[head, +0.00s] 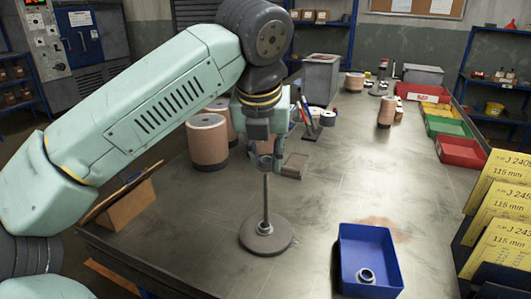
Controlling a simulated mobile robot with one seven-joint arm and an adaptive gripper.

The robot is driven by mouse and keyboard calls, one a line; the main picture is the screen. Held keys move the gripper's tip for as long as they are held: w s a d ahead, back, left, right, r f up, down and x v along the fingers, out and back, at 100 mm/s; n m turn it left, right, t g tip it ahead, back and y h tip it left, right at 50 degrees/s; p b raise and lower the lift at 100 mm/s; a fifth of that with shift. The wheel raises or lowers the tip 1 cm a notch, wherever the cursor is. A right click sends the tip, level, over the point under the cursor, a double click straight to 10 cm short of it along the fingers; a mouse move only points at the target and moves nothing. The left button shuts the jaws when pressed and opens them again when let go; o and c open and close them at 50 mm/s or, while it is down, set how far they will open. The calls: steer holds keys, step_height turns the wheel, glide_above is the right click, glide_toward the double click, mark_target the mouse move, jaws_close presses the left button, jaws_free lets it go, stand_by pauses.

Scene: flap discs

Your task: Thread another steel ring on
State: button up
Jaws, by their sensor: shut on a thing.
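A thin upright steel rod (266,203) stands on a round grey base (266,237) near the front of the table. My gripper (265,160) is above the rod, pointing down, with its fingers shut on a steel ring (265,162). The ring is at the height of the rod's tip; I cannot tell whether it is just above the tip or around it. A dark disc-like collar lies low on the rod at the base; single rings there are too small to tell. A blue bin (346,270) at the front right holds a steel ring or rings (367,275).
Copper-coloured rolls (208,143) stand behind my gripper at left. Red (460,152), green and yellow bins line the right edge. Yellow cards (505,180) stand at the front right. A brown wedge-shaped holder (125,203) is at the left edge. Table between rod and blue bin is clear.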

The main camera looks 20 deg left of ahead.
mark_target(266, 220)
steer(key=shift+f+b, duration=1.6)
steer(key=shift+f, duration=0.05)
steer(key=shift+f+b, duration=5.5)
steer(key=shift+f, duration=0.7)
steer(key=o, duration=0.9)
steer(key=shift+s+r, duration=0.2)
steer(key=shift+r, duration=0.3)
steer(key=s+r, duration=0.1)
steer(key=r, duration=0.1)
steer(key=s+r, duration=0.1)
steer(key=shift+s+d+r, duration=0.3)
steer(key=shift+s+r, duration=0.05)
steer(key=s, duration=0.3)
steer(key=s+d, duration=0.1)
steer(key=s, duration=0.3)
steer(key=s+d, duration=0.1)
steer(key=s, duration=0.2)
steer(key=shift+s+d, duration=0.15)
steer(key=shift+s, duration=0.15)
